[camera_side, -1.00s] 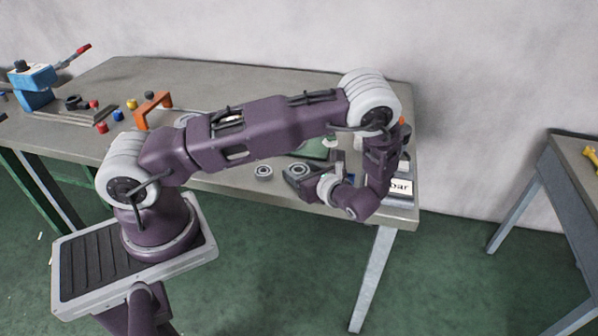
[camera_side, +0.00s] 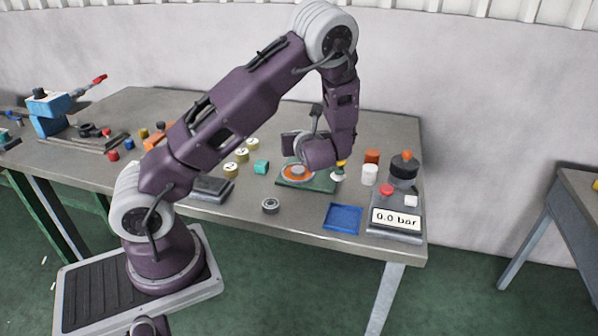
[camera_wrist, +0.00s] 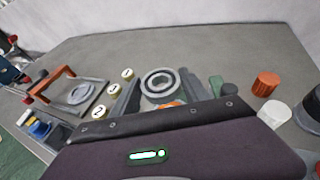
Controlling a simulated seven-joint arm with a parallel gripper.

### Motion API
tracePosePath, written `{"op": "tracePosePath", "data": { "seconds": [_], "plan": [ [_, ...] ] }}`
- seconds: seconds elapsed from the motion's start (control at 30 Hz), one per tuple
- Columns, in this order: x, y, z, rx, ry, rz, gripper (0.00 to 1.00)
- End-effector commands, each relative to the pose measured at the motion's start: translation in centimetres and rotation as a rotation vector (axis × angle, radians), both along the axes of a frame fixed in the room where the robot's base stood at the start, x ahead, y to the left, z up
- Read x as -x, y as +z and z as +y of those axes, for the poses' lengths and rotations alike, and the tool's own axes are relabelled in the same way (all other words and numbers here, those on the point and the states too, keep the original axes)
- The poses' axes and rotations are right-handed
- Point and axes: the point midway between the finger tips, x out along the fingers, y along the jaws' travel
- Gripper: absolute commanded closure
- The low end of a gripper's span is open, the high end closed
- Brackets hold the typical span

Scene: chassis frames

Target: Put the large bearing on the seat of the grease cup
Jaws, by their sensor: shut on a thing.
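My gripper (camera_side: 296,146) is above the green plate in the side view, with its fingers partly hidden by the wrist. In the wrist view the grey fingers stand on either side of a large ring-shaped bearing (camera_wrist: 147,86), and my gripper is shut on it. An orange round part with a pale centre, apparently the grease cup (camera_side: 288,176), sits on the green plate (camera_side: 319,185) below my gripper. A bit of orange shows just under the bearing in the wrist view. Whether the bearing touches the cup cannot be told.
Another bearing (camera_side: 270,206) lies near the front edge. A blue tray (camera_side: 342,219) and a pressure display (camera_side: 396,222) are at the right. White (camera_side: 369,175) and orange (camera_side: 371,157) cylinders and a dark bottle (camera_side: 403,170) stand beside the plate.

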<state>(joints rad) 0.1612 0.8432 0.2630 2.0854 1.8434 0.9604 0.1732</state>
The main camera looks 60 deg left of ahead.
Motion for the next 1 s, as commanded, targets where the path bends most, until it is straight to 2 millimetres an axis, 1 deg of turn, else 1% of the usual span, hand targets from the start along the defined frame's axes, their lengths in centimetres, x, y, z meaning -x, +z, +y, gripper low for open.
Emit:
{"op": "tracePosePath", "data": {
  "seconds": [0.03,0.17,0.3,0.47,0.53,0.63,0.7,1.0],
  "plan": [
    [0.0,0.0,0.8,-0.001,-0.031,0.003,0.95],
    [-0.1,-0.5,1.7,-0.001,-0.089,0.003,0.95],
    [-0.3,-3.7,1.8,-0.002,-0.103,0.004,0.95],
    [-0.3,-6.5,1.7,-0.002,-0.103,0.001,0.95],
    [-0.2,-8.1,1.7,-0.002,-0.103,0.004,0.95],
    [-0.3,-9.7,1.7,-0.003,-0.102,0.001,0.95],
    [-0.3,-10.2,1.7,-0.003,-0.101,-0.002,0.95],
    [-0.3,-10.4,1.7,-0.003,-0.102,-0.002,0.95]
  ]
}}
